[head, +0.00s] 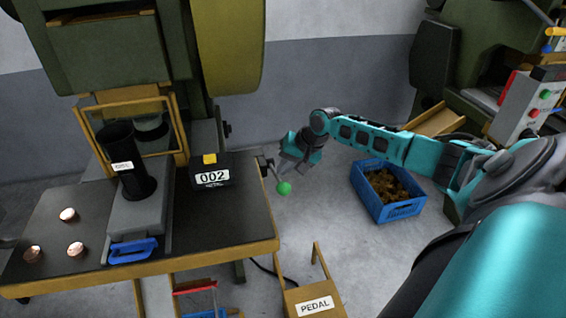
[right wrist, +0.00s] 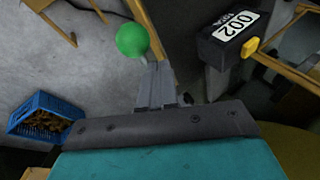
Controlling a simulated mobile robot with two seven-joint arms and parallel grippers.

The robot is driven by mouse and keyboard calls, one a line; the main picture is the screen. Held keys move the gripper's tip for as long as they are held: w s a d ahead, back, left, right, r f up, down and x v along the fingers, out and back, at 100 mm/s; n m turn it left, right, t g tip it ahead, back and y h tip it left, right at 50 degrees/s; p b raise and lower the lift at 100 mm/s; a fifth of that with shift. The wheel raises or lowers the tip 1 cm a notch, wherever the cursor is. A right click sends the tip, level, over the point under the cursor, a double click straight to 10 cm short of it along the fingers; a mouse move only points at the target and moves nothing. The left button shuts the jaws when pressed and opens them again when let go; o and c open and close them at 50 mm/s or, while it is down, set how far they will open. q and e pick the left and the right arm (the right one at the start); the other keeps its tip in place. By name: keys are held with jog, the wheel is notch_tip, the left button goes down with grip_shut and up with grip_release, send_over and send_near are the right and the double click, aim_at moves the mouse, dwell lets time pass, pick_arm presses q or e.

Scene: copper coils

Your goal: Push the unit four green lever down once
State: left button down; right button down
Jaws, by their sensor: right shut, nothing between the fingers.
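The green lever knob (head: 284,188) is a round ball on a short dark arm at the right side of the press table, near the box marked 002 (head: 212,178). It also shows large in the right wrist view (right wrist: 132,40), just beyond my fingertips. My right gripper (head: 284,172) is shut and empty, close above and behind the knob in the head view. In the right wrist view its fingers (right wrist: 150,72) lie together and overlap the knob's lower edge; I cannot tell whether they touch it. No unit four label is readable. My left gripper is not in view.
A blue crate (head: 393,213) of copper-coloured pieces stands on the floor to the right. A wooden pedal stand (head: 316,304) is below the lever. The table (head: 240,225) bears several copper coils and a blue-handled part (head: 133,251). Bare floor lies between lever and crate.

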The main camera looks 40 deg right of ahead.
jog(key=shift+w+d+r+p, duration=0.1)
jog(key=shift+w+r+p, duration=0.1)
jog(key=shift+r+p, duration=0.35)
jog(key=shift+w+d+r+p, duration=0.15)
jog(key=shift+r+p, duration=0.2)
jog(key=shift+r, duration=0.35)
jog(key=shift+w+d+r+p, duration=0.1)
jog(key=shift+w+r+p, duration=0.1)
jog(key=shift+r, duration=0.35)
jog(key=shift+w+d+r+p, duration=0.1)
jog(key=shift+w+r, duration=0.1)
jog(key=shift+r, duration=0.35)
jog(key=shift+a, duration=0.1)
